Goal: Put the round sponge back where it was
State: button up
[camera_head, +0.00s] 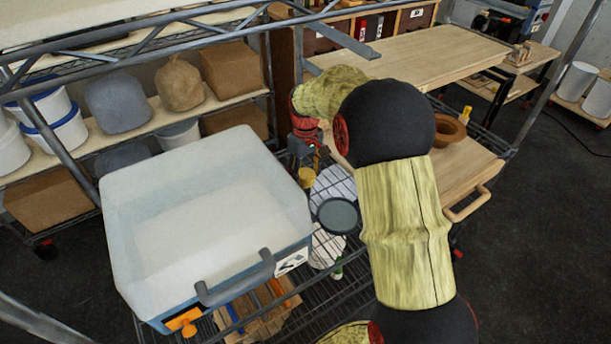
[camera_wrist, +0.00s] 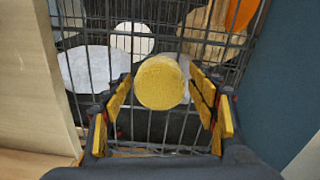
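The round sponge (camera_wrist: 160,82) is a yellow disc, in the middle of the wrist view, between my gripper's two fingers. In the head view a small yellow round shape (camera_head: 306,175) shows just below my gripper (camera_head: 305,152); it appears to be the same sponge. My gripper (camera_wrist: 161,98) is open, its yellow-padded fingers spread to the left and right of the sponge. A narrow gap seems to show on each side, though touch at the tips is hard to judge. Whether the sponge rests on the wire shelf (camera_wrist: 150,127) or is above it is unclear.
A large pale blue-white bin (camera_head: 205,225) stands left of my gripper. A wooden board with a handle (camera_head: 468,203) lies to the right, with a brown pot (camera_head: 449,129) on it. A dark grey disc (camera_head: 338,215) and white round pieces (camera_head: 327,245) are near the wire shelf.

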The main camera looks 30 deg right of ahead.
aim_at(306, 173)
jog(key=shift+o, duration=0.2)
jog(key=shift+r, duration=0.15)
notch_tip(306, 173, up, 8)
jog(key=p, duration=0.3)
jog(key=shift+f, duration=0.2)
jog(key=shift+f, duration=0.1)
